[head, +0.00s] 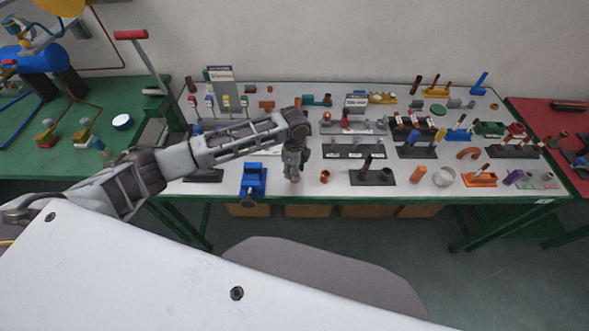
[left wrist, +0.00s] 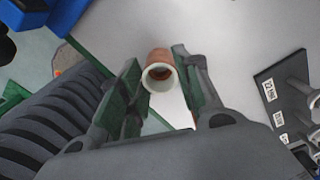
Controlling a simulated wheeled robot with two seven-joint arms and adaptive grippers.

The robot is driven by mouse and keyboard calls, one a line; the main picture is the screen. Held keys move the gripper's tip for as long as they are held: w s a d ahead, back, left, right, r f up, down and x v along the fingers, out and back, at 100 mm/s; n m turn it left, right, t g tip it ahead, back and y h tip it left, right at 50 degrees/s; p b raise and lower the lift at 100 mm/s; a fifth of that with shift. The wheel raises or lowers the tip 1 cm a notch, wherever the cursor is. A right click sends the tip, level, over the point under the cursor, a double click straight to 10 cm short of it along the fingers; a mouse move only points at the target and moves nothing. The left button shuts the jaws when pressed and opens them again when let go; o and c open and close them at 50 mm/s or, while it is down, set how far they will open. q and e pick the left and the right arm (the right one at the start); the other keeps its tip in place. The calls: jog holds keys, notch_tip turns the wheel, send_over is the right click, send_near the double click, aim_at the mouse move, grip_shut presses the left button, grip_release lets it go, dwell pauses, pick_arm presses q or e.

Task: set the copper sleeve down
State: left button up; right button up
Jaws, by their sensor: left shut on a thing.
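The copper sleeve (left wrist: 159,58) is a short copper-coloured tube with a pale rim, and its open end faces the camera in the left wrist view. My left gripper (left wrist: 160,88) is shut on it, with the sleeve between the green-padded fingertips. In the head view my left gripper (head: 293,178) points down over the front part of the white table (head: 225,188), right of the blue vise. The sleeve is too small and covered to make out there. I cannot tell whether it touches the table. My right gripper is not in view.
The blue vise (head: 253,180) stands left of the gripper at the front edge. A small copper piece (head: 325,176) and a dark block with a post (head: 372,177) stand to the right. A labelled dark rack (head: 355,151) lies behind. Bare tabletop lies around the gripper.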

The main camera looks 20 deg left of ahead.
pick_arm(q)
jog(key=shift+f, duration=0.1)
jog(key=o, duration=1)
jog(key=shift+r+b, duration=0.5)
jog(key=shift+r, duration=5.6)
jog(key=shift+s, duration=0.1)
